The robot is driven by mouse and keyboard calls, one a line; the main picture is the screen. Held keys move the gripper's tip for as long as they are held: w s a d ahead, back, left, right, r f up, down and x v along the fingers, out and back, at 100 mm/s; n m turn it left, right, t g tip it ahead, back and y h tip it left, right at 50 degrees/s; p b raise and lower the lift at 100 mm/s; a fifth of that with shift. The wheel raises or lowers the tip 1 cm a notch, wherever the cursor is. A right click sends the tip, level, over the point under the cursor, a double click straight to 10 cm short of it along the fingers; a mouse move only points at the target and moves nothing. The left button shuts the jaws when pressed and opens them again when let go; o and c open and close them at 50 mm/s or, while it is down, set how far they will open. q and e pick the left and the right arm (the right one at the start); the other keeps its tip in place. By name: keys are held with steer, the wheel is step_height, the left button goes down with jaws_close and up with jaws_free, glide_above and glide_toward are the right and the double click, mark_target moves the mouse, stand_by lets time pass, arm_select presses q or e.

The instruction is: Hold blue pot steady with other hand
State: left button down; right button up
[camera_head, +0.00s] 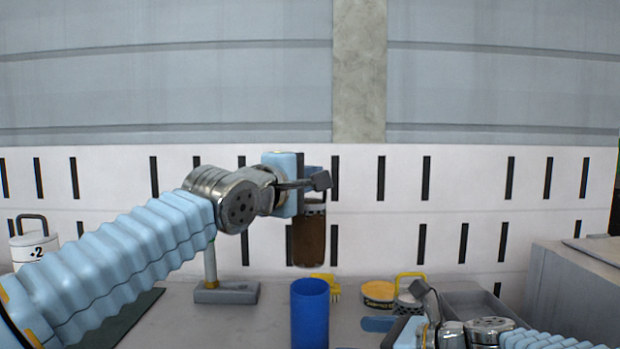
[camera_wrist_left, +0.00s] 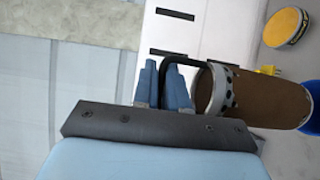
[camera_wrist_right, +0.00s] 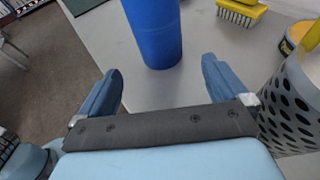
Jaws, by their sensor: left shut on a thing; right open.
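The blue pot (camera_head: 310,318) stands upright on the grey table in the head view. It also shows ahead of the right fingers in the right wrist view (camera_wrist_right: 155,38), and its edge shows in the left wrist view (camera_wrist_left: 309,120). My left gripper (camera_head: 314,188) is shut on the black handle of a brown cylinder (camera_head: 308,240) with a pale, dotted rim. The cylinder (camera_wrist_left: 262,98) hangs above the blue pot, apart from it. My right gripper (camera_wrist_right: 160,85) is open and empty. Its fingers point toward the pot without touching it, with bare table between.
A yellow brush (camera_head: 328,286), a yellow-topped tin (camera_head: 378,292) and a perforated white container (camera_wrist_right: 300,95) stand close to the right of the pot. A grey tray (camera_head: 480,300) lies farther right. A white canister (camera_head: 33,250) is far left. A grey stand (camera_head: 227,293) is behind left.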

arm_select(q)
steer(key=shift+r, duration=0.15)
arm_select(e)
steer(key=shift+s+d+r, duration=0.25)
steer(key=shift+s+d, duration=0.1)
steer(key=shift+d, duration=0.2)
arm_select(q)
step_height(320, 180, up, 5)
steer(key=p, duration=0.4)
arm_select(e)
step_height(320, 180, up, 4)
steer(key=shift+f, duration=0.1)
steer(key=shift+s, duration=0.1)
